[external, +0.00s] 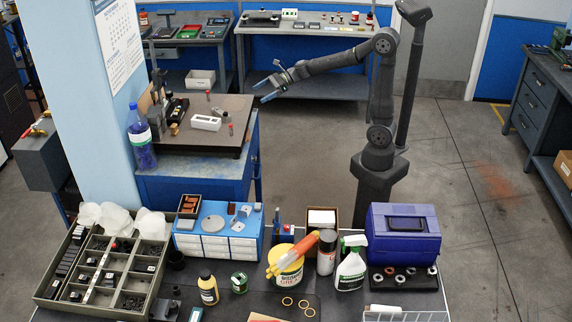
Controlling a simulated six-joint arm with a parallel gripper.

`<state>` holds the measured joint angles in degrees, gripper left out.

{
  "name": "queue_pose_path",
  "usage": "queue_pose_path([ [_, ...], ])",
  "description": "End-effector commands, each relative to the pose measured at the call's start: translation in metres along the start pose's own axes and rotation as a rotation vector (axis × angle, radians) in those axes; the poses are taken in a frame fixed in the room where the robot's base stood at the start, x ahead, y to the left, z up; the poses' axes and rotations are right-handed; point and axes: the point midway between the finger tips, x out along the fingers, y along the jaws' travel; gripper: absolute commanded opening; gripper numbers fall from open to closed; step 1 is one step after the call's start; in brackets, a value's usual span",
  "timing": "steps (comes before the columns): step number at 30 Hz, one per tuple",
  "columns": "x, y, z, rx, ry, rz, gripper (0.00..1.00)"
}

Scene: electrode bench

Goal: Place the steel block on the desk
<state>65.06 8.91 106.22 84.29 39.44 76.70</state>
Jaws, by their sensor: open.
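My gripper (266,90) is open and empty, its blue-tipped fingers pointing left, in the air above the right edge of a dark-topped blue desk (213,147). I cannot tell for certain which thing is the steel block. Several small grey metal pieces (213,223) lie on top of the blue and white drawer cabinet on the front bench; one of them may be it. My gripper is well behind and above these pieces, touching nothing.
The desk holds a white box (206,123), small red-capped items and a blue bottle (140,138) at its left. A pale blue pillar (85,110) stands beside it. The front bench is crowded with a parts tray, a yellow tub (285,273) and a blue toolbox (403,233). Open floor lies right.

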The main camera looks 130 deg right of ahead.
Motion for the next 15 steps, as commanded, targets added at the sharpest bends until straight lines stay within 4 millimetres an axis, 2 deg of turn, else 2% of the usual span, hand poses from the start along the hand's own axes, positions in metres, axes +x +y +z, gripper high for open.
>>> queue_pose_path([
  [5,0.019,0.000,-0.002,0.022,-0.001,-0.002,1.00],
  [15,0.084,0.000,-0.001,0.018,0.000,-0.001,1.00],
])
